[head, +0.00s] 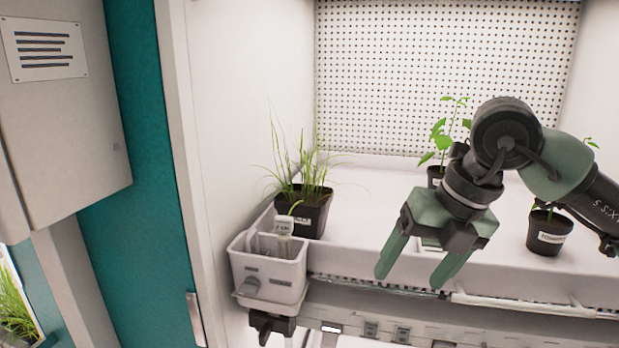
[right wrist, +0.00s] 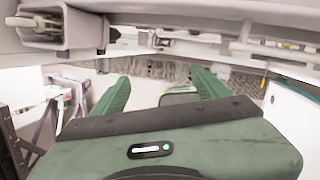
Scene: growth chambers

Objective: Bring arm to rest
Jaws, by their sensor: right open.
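My right gripper (head: 411,279) is open and empty in the head view. Its two green fingers point down and stand apart, in front of the growth chamber's shelf (head: 365,205). My right arm (head: 560,165) reaches in from the right edge and covers part of the plants behind it. In the right wrist view the gripper's fingers (right wrist: 160,88) are spread with nothing between them. My left gripper is not in view.
A grassy pot (head: 308,215) stands at the shelf's left. A leafy plant (head: 440,140) stands behind my arm and another pot (head: 547,233) to its right. A white holder (head: 268,268) with a label hangs at the shelf's front left corner. A grey cabinet (head: 65,120) is far left.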

